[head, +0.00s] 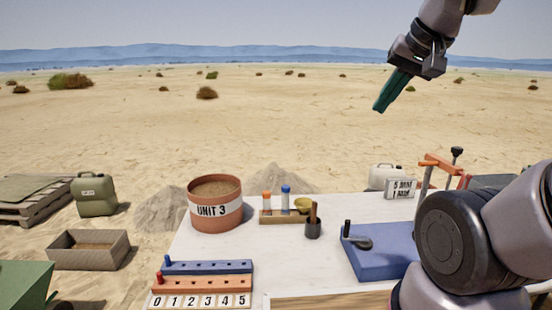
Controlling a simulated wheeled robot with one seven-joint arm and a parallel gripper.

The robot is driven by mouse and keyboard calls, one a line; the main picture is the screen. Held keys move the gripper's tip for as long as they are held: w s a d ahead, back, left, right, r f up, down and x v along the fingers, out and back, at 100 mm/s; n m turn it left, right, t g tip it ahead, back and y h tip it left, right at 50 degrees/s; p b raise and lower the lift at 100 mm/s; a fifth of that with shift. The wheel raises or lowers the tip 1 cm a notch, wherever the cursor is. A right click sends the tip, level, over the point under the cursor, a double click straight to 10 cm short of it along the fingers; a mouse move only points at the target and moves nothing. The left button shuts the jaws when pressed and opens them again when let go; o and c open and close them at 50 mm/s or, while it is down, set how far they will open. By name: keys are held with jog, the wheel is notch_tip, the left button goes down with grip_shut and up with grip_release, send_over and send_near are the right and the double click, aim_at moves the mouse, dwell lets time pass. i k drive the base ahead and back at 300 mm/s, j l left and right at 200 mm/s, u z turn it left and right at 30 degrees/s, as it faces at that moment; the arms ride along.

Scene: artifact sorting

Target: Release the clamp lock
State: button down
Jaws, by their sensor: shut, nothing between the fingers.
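My gripper (379,107), with teal fingers, is shut and empty. It points down and left, high in the air above the far side of the table. A blue block (380,262) lies on the table at the right. A dark lever with an upright black handle (348,229) sits on its left part. Behind it stands an orange clamp-like frame (441,162) with a black knob (457,151). My arm hides the right end of the blue block and the lower part of the frame. I cannot tell which part is the clamp lock.
The white table (300,265) also holds a UNIT 3 bucket (215,203), a wooden rack (284,217), a dark cup (312,229), a numbered peg board (200,285) and a white labelled sign (401,188). The table middle is clear. Open sand lies beyond.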

aim_at(463, 178)
jog(key=z, duration=1.15)
